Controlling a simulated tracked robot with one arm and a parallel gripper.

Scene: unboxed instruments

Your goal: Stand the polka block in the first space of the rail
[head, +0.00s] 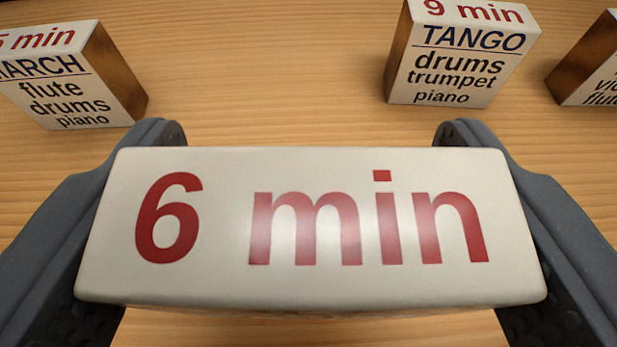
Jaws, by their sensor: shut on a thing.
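My gripper (311,226) is shut on a white block (225,222), one dark finger at each end of it. The block's top face reads "6 min" in red and fills the lower middle of the head view. Its front face with any dance name is hidden, so I cannot tell from this view whether it is the polka block. The rail is not in view.
A March block (62,88) stands on the wooden table (270,80) at the upper left. A Tango block (458,68) stands at the upper right. Another block (596,75) is cut off by the right edge. Bare table lies between the March and Tango blocks.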

